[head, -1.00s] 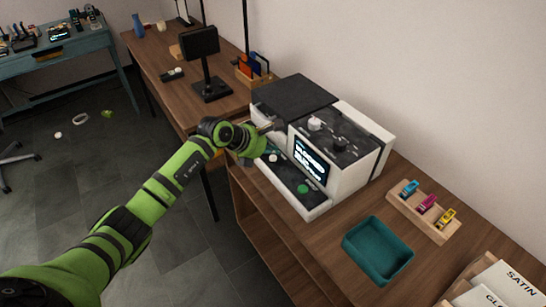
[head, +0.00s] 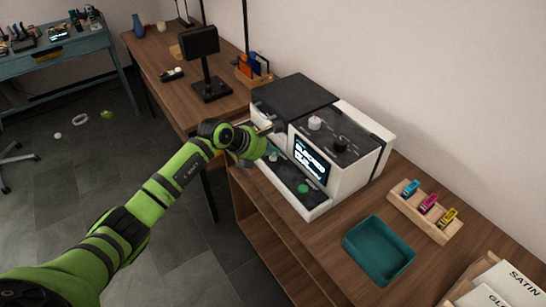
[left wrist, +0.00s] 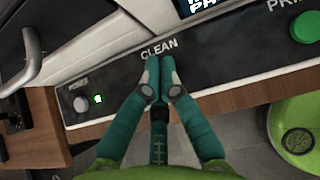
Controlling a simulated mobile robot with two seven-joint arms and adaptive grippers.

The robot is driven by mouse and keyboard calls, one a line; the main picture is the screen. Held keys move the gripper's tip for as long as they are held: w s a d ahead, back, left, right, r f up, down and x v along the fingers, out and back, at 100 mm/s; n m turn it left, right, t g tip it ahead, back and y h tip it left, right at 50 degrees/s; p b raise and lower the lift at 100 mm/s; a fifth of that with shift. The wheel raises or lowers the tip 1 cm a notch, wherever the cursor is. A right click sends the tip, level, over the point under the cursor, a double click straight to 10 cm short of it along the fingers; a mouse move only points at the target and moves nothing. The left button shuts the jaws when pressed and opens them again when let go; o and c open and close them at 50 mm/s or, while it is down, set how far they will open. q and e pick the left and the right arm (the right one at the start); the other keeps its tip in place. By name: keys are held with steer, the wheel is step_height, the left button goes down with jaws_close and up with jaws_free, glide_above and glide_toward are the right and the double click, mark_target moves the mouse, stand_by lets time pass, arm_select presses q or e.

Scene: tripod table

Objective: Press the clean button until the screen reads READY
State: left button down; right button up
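The printer (head: 350,165) stands on the wooden desk. Its tilted screen (head: 311,161) shows white text that seems to begin with "BLOCKED"; the lower line is too small to read. In the left wrist view, the CLEAN label (left wrist: 158,48) is on the dark front panel. My left gripper (left wrist: 158,72) has its teal fingers together, tips just below that label. They hide the clean button, so I cannot tell whether they touch it. In the head view, my left gripper (head: 268,150) is at the panel's far end. My right gripper is out of view.
The green print button (left wrist: 306,26) is at right. A metal handle (left wrist: 33,55) is at far left. A teal tray (head: 379,251) and wooden rack (head: 424,213) stand nearby.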

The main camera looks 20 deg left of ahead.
mark_target(271, 159)
arm_select(q)
steer(key=shift+f+b, duration=0.45)
steer(key=shift+f, duration=0.05)
stand_by(0.4)
steer(key=shift+r, duration=0.1)
steer(key=shift+r+p, duration=0.7)
steer(key=shift+r, duration=0.1)
step_height(271, 159, up, 5)
steer(key=p, duration=0.3)
steer(key=shift+p, duration=0.4)
stand_by(0.6)
